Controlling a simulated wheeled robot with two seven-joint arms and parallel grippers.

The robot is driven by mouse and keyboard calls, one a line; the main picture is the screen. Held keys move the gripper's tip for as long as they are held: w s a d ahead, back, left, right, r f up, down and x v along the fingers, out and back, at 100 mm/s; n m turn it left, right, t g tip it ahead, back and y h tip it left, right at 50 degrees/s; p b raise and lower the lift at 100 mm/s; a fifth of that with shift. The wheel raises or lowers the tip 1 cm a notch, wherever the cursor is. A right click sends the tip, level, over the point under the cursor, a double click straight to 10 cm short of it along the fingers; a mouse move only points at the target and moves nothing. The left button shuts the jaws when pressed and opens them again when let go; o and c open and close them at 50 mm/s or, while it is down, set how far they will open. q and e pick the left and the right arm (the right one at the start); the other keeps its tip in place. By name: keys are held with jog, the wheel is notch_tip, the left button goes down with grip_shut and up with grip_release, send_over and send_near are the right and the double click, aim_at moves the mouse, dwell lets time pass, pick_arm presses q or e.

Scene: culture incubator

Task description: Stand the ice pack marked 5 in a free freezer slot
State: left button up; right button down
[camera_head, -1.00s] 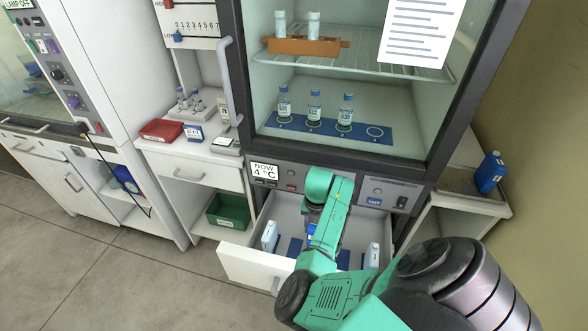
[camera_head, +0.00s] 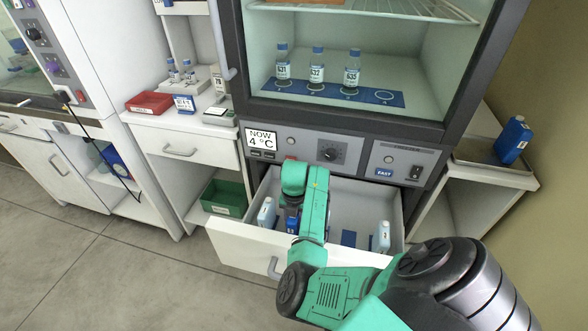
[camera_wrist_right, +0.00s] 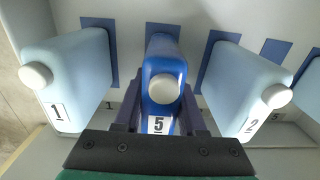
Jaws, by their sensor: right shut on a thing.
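My right gripper (camera_head: 291,212) reaches down into the open freezer drawer (camera_head: 345,205). It is shut on the blue ice pack marked 5 (camera_wrist_right: 163,62), which is upright between its fingers (camera_wrist_right: 160,112). Only a bit of the pack (camera_head: 292,226) shows in the head view. In the right wrist view the pack is over a dark blue slot mat (camera_wrist_right: 161,28), between the pale pack marked 1 (camera_wrist_right: 75,62) and the pale pack marked 2 (camera_wrist_right: 238,78). I cannot tell whether its base touches the floor. My left gripper is not in view.
A bare blue mat (camera_head: 348,238) lies right of my arm, left of another pale pack (camera_head: 381,237). Drawer walls stand close around. Another blue pack (camera_head: 512,140) stands on the right side shelf. A green bin (camera_head: 224,198) is left of the drawer.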

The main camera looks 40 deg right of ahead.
jog(key=shift+w+f+p, duration=0.1)
jog(key=shift+f+p, duration=0.1)
jog(key=shift+p, duration=0.1)
jog(key=shift+f, duration=0.15)
jog(key=shift+c, duration=2.4)
grip_release()
notch_tip(320, 180, up, 12)
jog(key=shift+r+p, duration=0.2)
jog(key=shift+p, duration=0.1)
